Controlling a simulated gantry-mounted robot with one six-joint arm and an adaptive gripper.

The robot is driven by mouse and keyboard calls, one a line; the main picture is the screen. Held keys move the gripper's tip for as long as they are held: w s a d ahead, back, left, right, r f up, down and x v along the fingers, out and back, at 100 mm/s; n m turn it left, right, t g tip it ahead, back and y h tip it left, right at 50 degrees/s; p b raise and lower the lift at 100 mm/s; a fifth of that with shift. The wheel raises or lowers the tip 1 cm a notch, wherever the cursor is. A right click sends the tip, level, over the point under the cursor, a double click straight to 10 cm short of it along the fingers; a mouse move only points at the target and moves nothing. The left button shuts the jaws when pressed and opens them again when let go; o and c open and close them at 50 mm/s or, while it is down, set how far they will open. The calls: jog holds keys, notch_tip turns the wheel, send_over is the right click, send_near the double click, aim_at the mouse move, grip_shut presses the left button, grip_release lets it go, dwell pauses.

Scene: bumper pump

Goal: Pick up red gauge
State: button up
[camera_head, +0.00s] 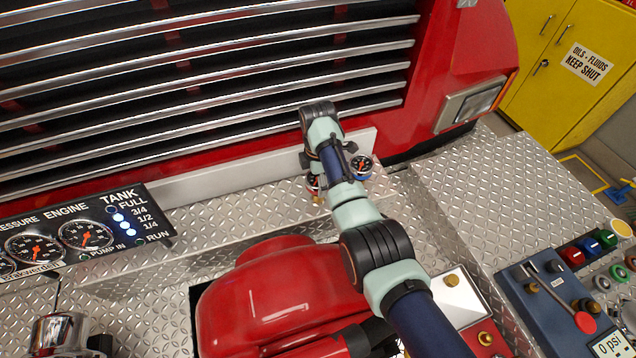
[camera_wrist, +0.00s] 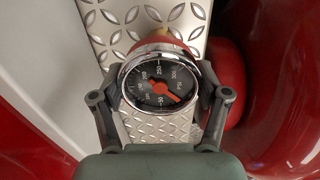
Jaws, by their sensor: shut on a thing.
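The red gauge (camera_head: 314,184) is mostly hidden behind my arm in the head view; part of its red body and a brass fitting show. In the wrist view, the gauge (camera_wrist: 160,85) faces me with a black dial, an orange-red needle, a chrome rim and a red body behind. My gripper (camera_wrist: 159,95) has one finger on each side of the gauge and is shut on it. In the head view, my gripper is largely hidden by my own arm. A blue gauge (camera_head: 361,167) stands just right of my arm on the bumper ledge.
The grille (camera_head: 230,70) rises behind the ledge. A pressure panel (camera_head: 85,235) is at left, a red pump housing (camera_head: 275,295) in front. A blue control box (camera_head: 560,300) stands at right. Bare diamond plate (camera_head: 490,190) lies right of my arm. A yellow cabinet (camera_head: 570,50) stands behind.

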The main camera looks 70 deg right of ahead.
notch_tip(320, 180, up, 11)
jog(key=shift+w+d+p, duration=0.1)
jog(key=shift+p, duration=0.7)
notch_tip(320, 180, up, 9)
jog(key=p, duration=0.7)
jog(key=shift+p, duration=0.3)
